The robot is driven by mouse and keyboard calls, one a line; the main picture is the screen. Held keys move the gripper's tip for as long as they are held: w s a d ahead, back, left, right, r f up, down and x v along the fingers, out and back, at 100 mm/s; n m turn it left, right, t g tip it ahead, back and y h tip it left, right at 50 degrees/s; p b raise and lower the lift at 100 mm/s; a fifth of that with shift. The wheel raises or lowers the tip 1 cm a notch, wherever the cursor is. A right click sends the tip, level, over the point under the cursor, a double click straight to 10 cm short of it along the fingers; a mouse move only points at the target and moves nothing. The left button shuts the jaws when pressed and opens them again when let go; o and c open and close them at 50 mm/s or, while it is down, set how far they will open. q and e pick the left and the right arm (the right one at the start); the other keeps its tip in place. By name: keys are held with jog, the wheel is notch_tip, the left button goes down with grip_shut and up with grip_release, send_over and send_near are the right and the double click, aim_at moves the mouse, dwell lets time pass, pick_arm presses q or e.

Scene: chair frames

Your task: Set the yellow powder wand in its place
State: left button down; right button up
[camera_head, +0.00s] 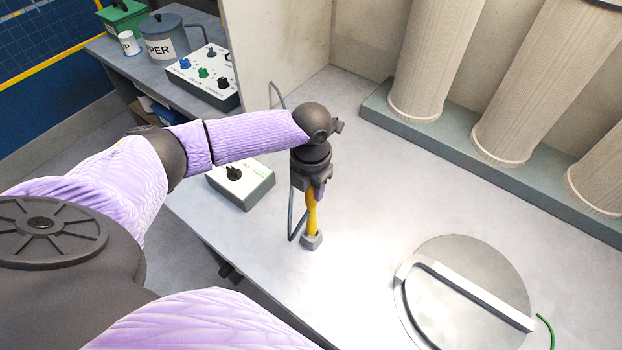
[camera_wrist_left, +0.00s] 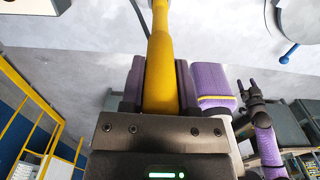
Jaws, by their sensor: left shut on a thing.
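My left gripper (camera_head: 314,184) is above the table near its left edge, pointing down and shut on the yellow powder wand (camera_head: 311,212). The wand hangs nearly upright, and its upper part is hidden by the fingers. Its lower end meets a small grey block (camera_head: 312,240); I cannot tell whether this is a holder or part of the wand. In the left wrist view the wand (camera_wrist_left: 162,60) runs from between the fingers (camera_wrist_left: 160,85) up past the top edge.
A grey cable (camera_head: 291,215) hangs beside the wand. A control box with a black knob (camera_head: 241,184) stands to the left. A round lid with a bar handle (camera_head: 465,290) lies at the front right. Large pale cylinders (camera_head: 435,60) stand on a ledge behind. The table's middle is clear.

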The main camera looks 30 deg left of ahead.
aim_at(311, 202)
pick_arm(q)
jog(key=shift+f, duration=0.15)
jog(key=shift+f+b, duration=1.85)
jog(key=shift+f, duration=0.55)
jog(key=shift+c, duration=1.4)
grip_release()
notch_tip(311, 202, up, 10)
jog(key=shift+p, duration=0.7)
